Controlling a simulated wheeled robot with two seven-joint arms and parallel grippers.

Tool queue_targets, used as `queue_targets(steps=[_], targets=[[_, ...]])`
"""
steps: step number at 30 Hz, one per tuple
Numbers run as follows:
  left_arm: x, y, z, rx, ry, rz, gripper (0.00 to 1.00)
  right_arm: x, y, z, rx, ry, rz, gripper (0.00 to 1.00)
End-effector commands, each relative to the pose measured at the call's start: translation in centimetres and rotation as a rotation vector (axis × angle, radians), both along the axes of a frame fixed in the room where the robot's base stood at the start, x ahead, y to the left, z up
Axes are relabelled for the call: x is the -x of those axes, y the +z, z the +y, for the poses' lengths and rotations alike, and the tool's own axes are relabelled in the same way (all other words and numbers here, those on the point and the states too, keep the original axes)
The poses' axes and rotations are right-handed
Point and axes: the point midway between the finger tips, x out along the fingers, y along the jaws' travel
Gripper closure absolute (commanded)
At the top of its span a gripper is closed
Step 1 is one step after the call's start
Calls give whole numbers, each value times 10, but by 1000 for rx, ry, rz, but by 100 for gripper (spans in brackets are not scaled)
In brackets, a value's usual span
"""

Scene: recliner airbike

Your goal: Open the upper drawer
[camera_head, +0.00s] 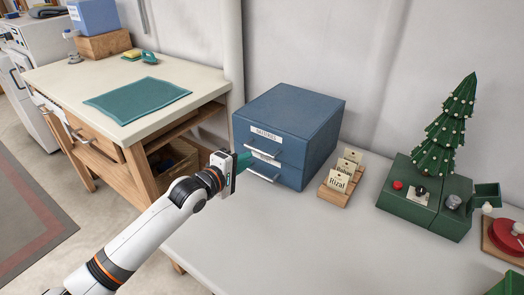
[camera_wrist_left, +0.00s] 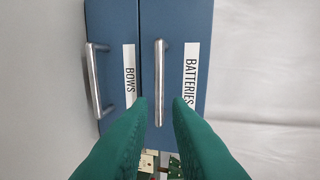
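A blue two-drawer cabinet (camera_head: 310,122) stands on the white table. Its upper drawer has a "BATTERIES" label (camera_head: 265,134) and a metal bar handle (camera_head: 267,154); the lower drawer's handle (camera_head: 262,177) is below. Both drawers look shut. In the left wrist view the cabinet appears turned sideways: the upper handle (camera_wrist_left: 161,82) is at the middle, and the lower handle (camera_wrist_left: 93,82) is left beside "BOWS". My left gripper (camera_head: 246,162) is at the cabinet front. Its green fingers (camera_wrist_left: 160,103) are apart, with the upper handle between them in the picture; contact cannot be told. My right gripper is out of view.
A wooden card holder (camera_head: 337,195) stands right of the cabinet. Farther right are a green box (camera_head: 425,207) with a small tree (camera_head: 450,130) and a red round object (camera_head: 508,235). A wooden workbench (camera_head: 70,75) stands left. The table front is clear.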

Motion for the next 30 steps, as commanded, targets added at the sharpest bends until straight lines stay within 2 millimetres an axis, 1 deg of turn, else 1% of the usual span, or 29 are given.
queue_targets(steps=[1, 4, 9, 12, 18, 25, 26, 27, 29, 30], targets=[[-10, -2, -7, 0, 0, -1, 83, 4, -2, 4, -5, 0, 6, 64], [-26, -7, -19, -3, 0, -2, 83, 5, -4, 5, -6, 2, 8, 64], [-48, -12, -35, -3, -1, -2, 83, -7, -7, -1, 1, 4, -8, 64], [-56, -14, -41, -3, 0, -2, 83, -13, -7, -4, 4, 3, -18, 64], [-63, -16, -46, -3, 0, -2, 83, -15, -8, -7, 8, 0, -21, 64], [-63, -16, -46, -3, 0, -2, 83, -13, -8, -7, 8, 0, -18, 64], [-63, -16, -46, -3, 0, -2, 84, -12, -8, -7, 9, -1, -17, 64], [-63, -16, -46, -3, 0, -2, 91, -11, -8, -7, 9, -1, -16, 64], [-63, -16, -46, -3, 0, -1, 100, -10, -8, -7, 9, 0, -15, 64], [-63, -16, -46, -3, 0, -1, 100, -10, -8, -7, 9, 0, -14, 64]])
